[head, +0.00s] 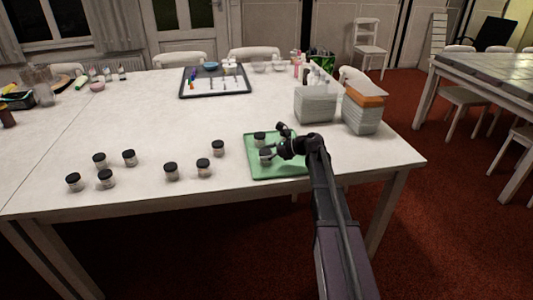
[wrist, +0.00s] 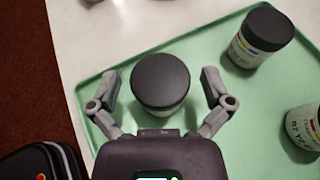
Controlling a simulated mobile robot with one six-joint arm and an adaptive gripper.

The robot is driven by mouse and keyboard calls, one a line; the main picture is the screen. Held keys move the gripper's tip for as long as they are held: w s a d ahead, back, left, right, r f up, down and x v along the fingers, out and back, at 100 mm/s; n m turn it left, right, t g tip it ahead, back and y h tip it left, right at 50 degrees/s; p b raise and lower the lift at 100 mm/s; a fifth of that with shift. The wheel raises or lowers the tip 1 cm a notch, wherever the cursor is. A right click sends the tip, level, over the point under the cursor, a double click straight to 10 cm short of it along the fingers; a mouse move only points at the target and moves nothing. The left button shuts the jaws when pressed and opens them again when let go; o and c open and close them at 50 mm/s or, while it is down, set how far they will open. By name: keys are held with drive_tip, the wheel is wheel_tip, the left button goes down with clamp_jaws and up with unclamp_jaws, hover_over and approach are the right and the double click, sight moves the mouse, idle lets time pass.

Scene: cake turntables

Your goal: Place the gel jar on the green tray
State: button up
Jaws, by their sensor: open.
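A small jar with a black lid (wrist: 160,80) stands upright on the green tray (wrist: 95,75), between the two fingers of my open gripper (wrist: 161,92). There are gaps on both sides of the lid, and its label is hidden from above. Two more black-lidded jars stand on the tray to the right in the wrist view, one upper right (wrist: 245,50) and one at the right edge (wrist: 303,127). In the head view my gripper (head: 280,148) is over the green tray (head: 262,172), beside two visible jars, a rear one (head: 260,139) and a front one (head: 265,156).
Several similar jars (head: 171,171) stand on the white table (head: 150,205) left of the tray. A dark-rimmed tray (head: 215,93) lies farther back. The table's front edge is close.

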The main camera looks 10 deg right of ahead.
drive_tip(key=shift+r, duration=0.2)
drive_tip(key=p+v, duration=0.4)
drive_tip(key=v, duration=0.8)
drive_tip(key=shift+p, duration=0.35)
drive_tip(key=shift+s+a+f, duration=0.25)
drive_tip(key=shift+s+a, duration=0.05)
drive_tip(key=shift+a, duration=0.05)
drive_tip(key=s+a+f+n, duration=0.1)
drive_tip(key=s+a+f+n+g+h, duration=0.1)
drive_tip(key=s+a+n, duration=0.1)
drive_tip(key=s+a+f+n+g+h, duration=0.1)
drive_tip(key=s+a+n, duration=0.1)
drive_tip(key=shift+f, duration=0.4)
drive_tip(key=s+a+f+n+g+h, duration=0.2)
drive_tip(key=s+n+h, duration=0.3)
drive_tip(key=s+n, duration=0.4)
drive_tip(key=s+a+f+n+g+h, duration=0.2)
drive_tip(key=s+f+n+h, duration=0.3)
drive_tip(key=s+n, duration=0.4)
drive_tip(key=shift+s, duration=0.3)
